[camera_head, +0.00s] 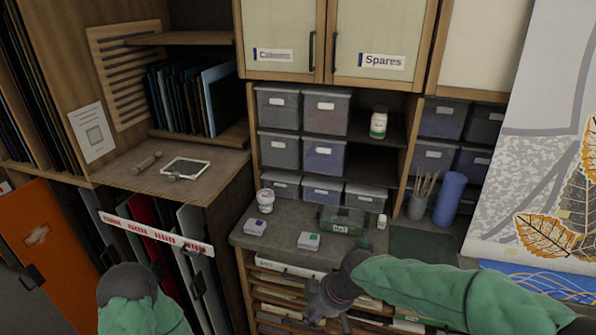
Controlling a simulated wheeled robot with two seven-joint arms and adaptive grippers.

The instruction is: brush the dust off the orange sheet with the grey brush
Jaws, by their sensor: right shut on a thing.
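The orange sheet (62,285) stands upright in the rack at the far left. A pale brownish patch (38,236), which looks like dust, shows on its upper part. My right gripper (327,312) points down in front of the drawers at the bottom middle, far to the right of the sheet. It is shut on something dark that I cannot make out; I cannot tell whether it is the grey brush. My left arm (140,305) shows at the bottom left, but its gripper is out of view.
Small tools lie on the wooden shelf (120,185) above. The grey counter (290,219) holds small boxes, a white jar (265,200) and a green case (342,219). A brush cup (418,206) stands at the right.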

